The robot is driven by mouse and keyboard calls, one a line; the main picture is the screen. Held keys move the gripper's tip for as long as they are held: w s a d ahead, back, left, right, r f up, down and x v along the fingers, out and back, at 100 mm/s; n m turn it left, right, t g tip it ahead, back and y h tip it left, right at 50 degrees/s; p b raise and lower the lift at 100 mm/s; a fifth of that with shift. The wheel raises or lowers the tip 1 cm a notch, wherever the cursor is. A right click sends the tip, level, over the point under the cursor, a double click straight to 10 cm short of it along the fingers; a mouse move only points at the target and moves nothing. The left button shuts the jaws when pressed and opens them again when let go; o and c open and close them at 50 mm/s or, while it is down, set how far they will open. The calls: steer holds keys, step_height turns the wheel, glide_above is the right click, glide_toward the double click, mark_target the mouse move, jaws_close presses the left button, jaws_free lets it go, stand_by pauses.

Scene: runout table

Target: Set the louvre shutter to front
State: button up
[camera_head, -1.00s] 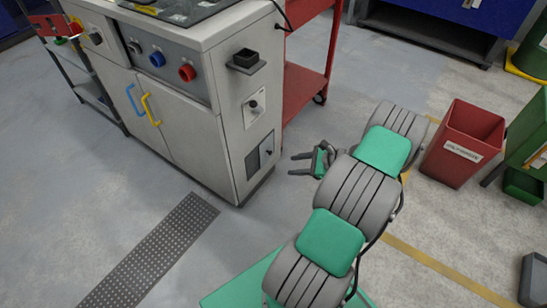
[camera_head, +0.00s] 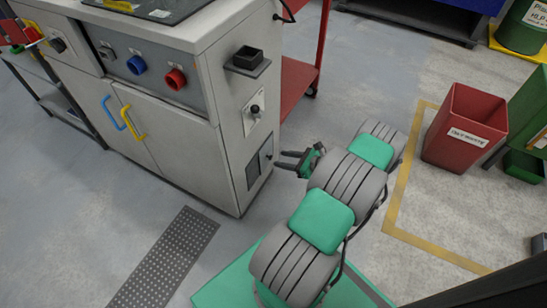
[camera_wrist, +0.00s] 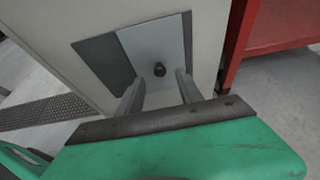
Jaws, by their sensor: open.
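The louvre shutter (camera_head: 265,152) is low on the cabinet's side face. In the wrist view, it is a light grey plate (camera_wrist: 151,48) with a small black knob (camera_wrist: 159,69), beside a dark grey area (camera_wrist: 103,60) on its left. The plate covers the right part of the panel. My gripper (camera_head: 281,160) is just off this panel, pointing at it. In the wrist view, its two fingers (camera_wrist: 159,84) are open and empty, one on each side below the knob. I cannot tell the exact gap between fingertips and plate.
A red cart (camera_head: 300,85) stands close behind the cabinet. A red bin (camera_head: 464,130) stands at right.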

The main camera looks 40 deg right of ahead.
mark_target(269, 157)
steer(key=x, duration=0.4)
steer(key=shift+w+b, duration=0.1)
steer(key=shift+b, duration=0.25)
jaws_close()
stand_by(1.0)
